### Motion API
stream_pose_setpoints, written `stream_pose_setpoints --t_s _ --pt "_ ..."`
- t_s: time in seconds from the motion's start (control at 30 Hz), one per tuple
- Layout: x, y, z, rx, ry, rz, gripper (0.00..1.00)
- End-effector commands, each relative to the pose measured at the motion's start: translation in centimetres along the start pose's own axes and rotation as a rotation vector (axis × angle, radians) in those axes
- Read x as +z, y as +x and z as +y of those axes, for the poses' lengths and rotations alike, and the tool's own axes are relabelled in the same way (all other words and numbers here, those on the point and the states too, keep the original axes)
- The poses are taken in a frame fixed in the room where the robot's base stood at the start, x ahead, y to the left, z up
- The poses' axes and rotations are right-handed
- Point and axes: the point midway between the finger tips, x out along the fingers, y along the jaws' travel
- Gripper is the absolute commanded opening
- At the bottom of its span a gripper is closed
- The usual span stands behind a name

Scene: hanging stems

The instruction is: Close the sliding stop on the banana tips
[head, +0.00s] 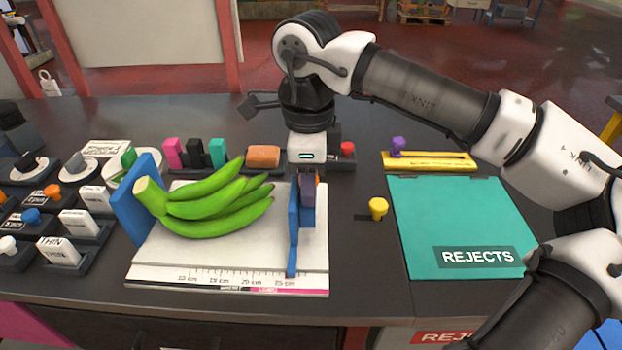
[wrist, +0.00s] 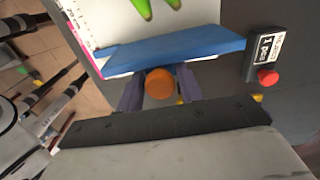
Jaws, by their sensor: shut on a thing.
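A hand of green bananas (head: 215,205) lies on a white measuring board (head: 200,255), its stem end at the blue fixed plate (head: 133,205) on the left. The banana tips point right. The blue sliding stop (head: 293,235) stands upright across the board's right part, with a small gap between it and the tips. My gripper (head: 308,190) is shut on the stop's orange knob. In the wrist view my gripper (wrist: 158,84) has a finger on each side of the orange knob (wrist: 158,82), behind the blue stop (wrist: 175,50); two green tips (wrist: 155,8) show beyond it, apart from it.
The board's front edge carries a centimetre scale. A yellow knob (head: 378,208) and a teal REJECTS panel (head: 460,225) are to the right. Behind are an orange block (head: 263,156), coloured blocks and a red button (head: 347,149). Dials and labelled blocks crowd the left.

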Motion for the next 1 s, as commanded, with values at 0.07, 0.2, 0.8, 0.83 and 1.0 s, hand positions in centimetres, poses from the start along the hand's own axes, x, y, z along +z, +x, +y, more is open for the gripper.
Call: stream_pose_setpoints --t_s 0.07,0.2,0.8,0.83,1.0 --pt "0.3 0.0 0.0 -0.001 -0.001 0.001 0.20" --pt "0.7 0.0 0.0 -0.001 -0.001 0.000 0.20" --pt "2.5 0.0 0.0 -0.002 -0.001 -0.001 0.20" --pt "2.6 0.0 -0.1 -0.002 0.000 -0.001 0.20" --pt "3.1 0.0 0.0 -0.002 0.000 -0.001 0.20"
